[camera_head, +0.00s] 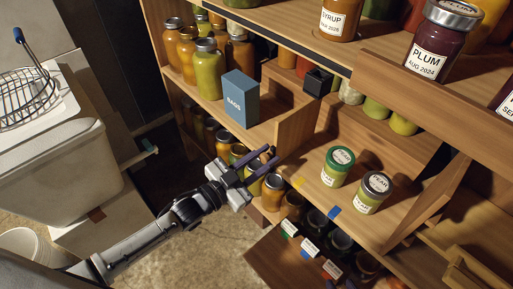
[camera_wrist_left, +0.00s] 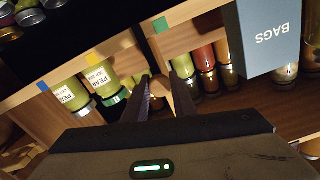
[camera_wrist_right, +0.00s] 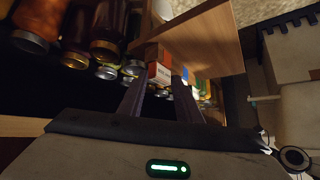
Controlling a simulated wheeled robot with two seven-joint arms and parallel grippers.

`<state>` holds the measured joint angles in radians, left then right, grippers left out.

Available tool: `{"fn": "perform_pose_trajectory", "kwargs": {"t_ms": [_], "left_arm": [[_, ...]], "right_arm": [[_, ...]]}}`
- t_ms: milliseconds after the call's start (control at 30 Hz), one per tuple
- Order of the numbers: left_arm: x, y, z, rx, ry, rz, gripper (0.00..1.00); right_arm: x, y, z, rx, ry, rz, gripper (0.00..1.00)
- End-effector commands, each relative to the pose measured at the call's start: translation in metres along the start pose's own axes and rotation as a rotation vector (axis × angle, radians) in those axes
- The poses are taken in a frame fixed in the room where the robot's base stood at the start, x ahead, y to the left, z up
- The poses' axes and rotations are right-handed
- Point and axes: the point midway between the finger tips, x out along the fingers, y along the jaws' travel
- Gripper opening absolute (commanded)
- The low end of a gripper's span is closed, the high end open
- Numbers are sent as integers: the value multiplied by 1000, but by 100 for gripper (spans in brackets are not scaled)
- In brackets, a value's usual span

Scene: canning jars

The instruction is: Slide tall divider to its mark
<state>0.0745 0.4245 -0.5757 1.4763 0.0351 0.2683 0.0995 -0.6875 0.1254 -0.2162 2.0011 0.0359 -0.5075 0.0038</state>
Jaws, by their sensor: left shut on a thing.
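The tall divider (camera_head: 297,122) is an upright wooden panel on the middle shelf, right of the blue BAGS box. My left gripper (camera_head: 269,155) is at its front edge, shut on the divider; in the left wrist view its fingers (camera_wrist_left: 160,82) stand either side of a narrow wooden edge. On the shelf's front edge are a yellow mark (camera_head: 299,182) and a blue mark (camera_head: 334,212). A green mark (camera_wrist_left: 160,24) shows in the left wrist view. My right gripper (camera_wrist_right: 160,92) is open, its fingers apart; I cannot make it out in the head view.
Two pear jars (camera_head: 338,166) stand right of the divider. The BAGS box (camera_head: 241,98) and several jars stand left of it. Below, a pulled-out wooden board (camera_head: 275,262) carries small coloured labels near dark jars. A plum jar (camera_head: 440,45) stands on the upper shelf.

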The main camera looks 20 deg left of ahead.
Motion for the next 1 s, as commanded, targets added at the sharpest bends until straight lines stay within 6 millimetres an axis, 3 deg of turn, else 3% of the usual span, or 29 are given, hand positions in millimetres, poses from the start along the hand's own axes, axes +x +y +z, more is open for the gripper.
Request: {"fn": "perform_pose_trajectory", "kwargs": {"t_ms": [100,300,700,733,833,1000], "left_arm": [[-1,36,-13,-11,-2,2,0],[-1,76,-21,-5,-4,2,0],[-1,86,-22,0,-4,1,0],[-1,85,-22,0,-4,1,26],[-1,85,-22,0,-4,1,43],[-1,85,-22,0,-3,0,43]], "right_arm": [[-9,0,-7,3,0,3,31],[-11,4,-3,6,-11,9,31],[-11,6,-2,6,-13,12,31],[-11,6,-2,6,-13,12,31],[-11,6,-2,6,-13,12,31],[-11,6,-2,6,-13,12,31]]}}
